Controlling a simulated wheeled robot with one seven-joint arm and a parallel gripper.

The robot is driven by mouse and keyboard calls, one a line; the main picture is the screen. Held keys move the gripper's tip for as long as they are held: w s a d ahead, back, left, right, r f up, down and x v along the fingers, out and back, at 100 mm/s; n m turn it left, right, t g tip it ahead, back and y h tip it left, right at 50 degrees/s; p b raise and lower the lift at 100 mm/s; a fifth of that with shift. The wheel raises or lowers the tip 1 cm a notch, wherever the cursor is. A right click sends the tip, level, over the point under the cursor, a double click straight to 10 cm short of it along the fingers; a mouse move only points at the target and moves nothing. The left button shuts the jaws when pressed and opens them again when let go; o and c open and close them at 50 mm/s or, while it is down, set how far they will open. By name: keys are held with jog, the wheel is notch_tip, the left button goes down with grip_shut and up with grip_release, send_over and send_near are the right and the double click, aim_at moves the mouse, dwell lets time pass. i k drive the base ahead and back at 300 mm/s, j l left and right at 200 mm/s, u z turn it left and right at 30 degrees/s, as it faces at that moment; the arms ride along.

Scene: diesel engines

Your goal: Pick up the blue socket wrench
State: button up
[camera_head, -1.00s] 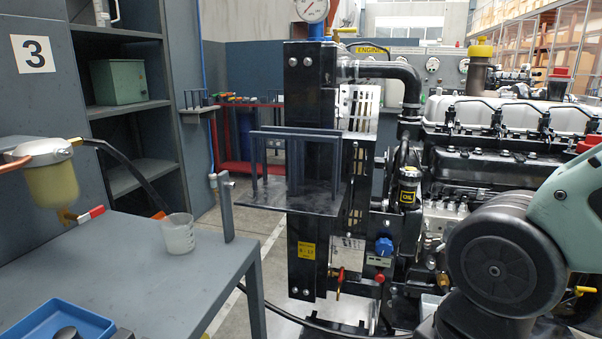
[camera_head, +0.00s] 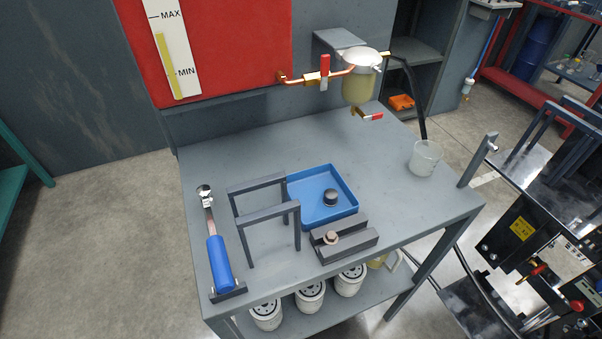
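The blue socket wrench (camera_head: 218,257) lies along the left side of the grey workbench top. Its blue handle is toward the front edge and its silver head (camera_head: 205,193) points to the back. The handle end is at a small dark rest (camera_head: 229,292) near the front left corner, and the head seems slightly raised. My gripper is not in view.
Right of the wrench stand a grey two-bar frame (camera_head: 265,209), a blue tray (camera_head: 343,181) holding a dark round part, and a dark block (camera_head: 345,246) with a bolt-like piece. A clear beaker (camera_head: 425,157) stands at the right. The bench's back left is clear.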

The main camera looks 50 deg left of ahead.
aim_at(224, 282)
jog(key=i+l+u, duration=0.15)
jog(key=u, duration=2.3)
jog(key=z, duration=2.95)
jog(key=u, duration=2.95)
